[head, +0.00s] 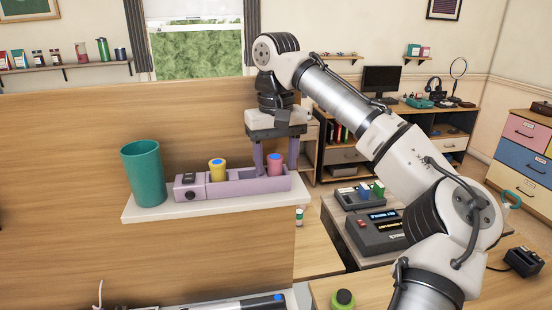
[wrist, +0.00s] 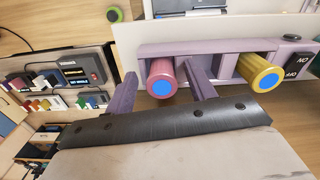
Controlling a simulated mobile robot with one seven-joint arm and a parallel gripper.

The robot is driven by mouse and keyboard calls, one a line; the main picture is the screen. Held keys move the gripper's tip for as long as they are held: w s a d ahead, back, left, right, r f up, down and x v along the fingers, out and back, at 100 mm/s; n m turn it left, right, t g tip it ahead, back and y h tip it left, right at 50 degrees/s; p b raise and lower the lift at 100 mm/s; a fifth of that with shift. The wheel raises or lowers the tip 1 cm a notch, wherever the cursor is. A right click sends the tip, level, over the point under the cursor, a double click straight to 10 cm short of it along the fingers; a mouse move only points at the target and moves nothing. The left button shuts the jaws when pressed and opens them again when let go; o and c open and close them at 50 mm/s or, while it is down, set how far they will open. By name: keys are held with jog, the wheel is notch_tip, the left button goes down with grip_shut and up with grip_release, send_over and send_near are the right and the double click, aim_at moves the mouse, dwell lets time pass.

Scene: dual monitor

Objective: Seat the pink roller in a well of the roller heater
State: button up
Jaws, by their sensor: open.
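The pink roller (head: 275,168), with a blue top, stands upright at the right end of the lilac roller heater (head: 233,188). Its lower part is hidden behind the heater's front wall, and about as much of it shows as of the yellow roller. In the wrist view the pink roller (wrist: 159,72) stands at the left end of the heater (wrist: 214,50). My gripper (head: 276,167) points down with its fingers spread, one on each side of the pink roller. In the wrist view my gripper (wrist: 160,68) shows gaps between fingers and roller.
A yellow roller (head: 217,172) with a blue top stands in the heater near its dial (head: 190,195). A teal cup (head: 144,172) stands left of the heater on the white shelf (head: 165,213). A wooden panel (head: 60,150) rises behind. Desks with devices lie to the right.

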aim_at(276, 157)
jog(key=shift+r, duration=3.75)
